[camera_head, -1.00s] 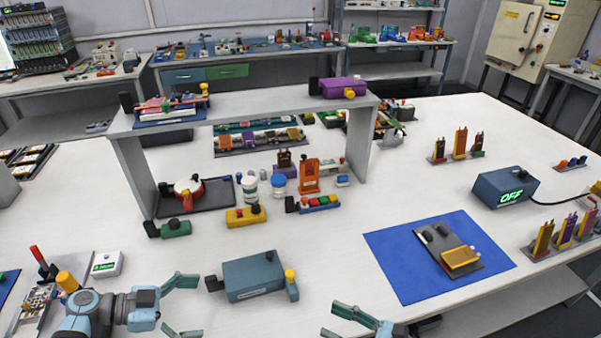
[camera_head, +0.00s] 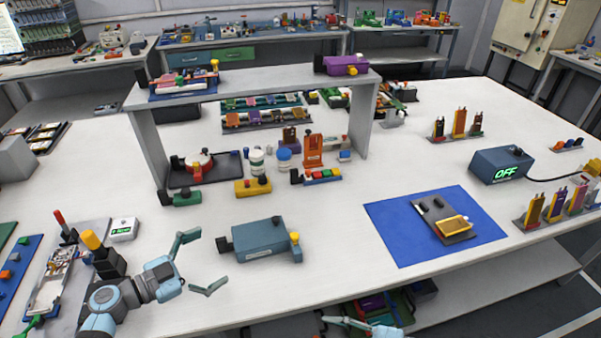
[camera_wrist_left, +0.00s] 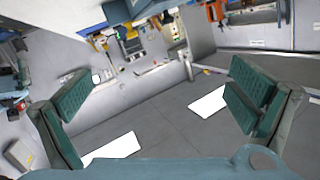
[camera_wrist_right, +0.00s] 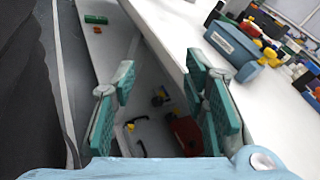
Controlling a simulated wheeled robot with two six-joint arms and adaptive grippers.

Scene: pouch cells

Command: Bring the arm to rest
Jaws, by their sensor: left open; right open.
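My left gripper (camera_head: 206,262) is open and empty in the head view, in front of the bench's left part and left of the blue-grey box (camera_head: 262,240). Its two spread fingers (camera_wrist_left: 158,90) show in the left wrist view with floor and furniture beyond and nothing between them. My right gripper (camera_head: 350,324) is mostly cut off at the bottom edge of the head view. In the right wrist view its fingers (camera_wrist_right: 160,80) are apart and empty, beside the bench edge and over a lower level with items.
The white bench (camera_head: 330,245) has clear surface around the blue mat (camera_head: 385,220), which bears a dark fixture with a yellow cell (camera_head: 453,228). A white raised shelf (camera_head: 270,82) spans the back. A power unit reading OFF (camera_head: 503,165) is at right. Items lie under the front edge.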

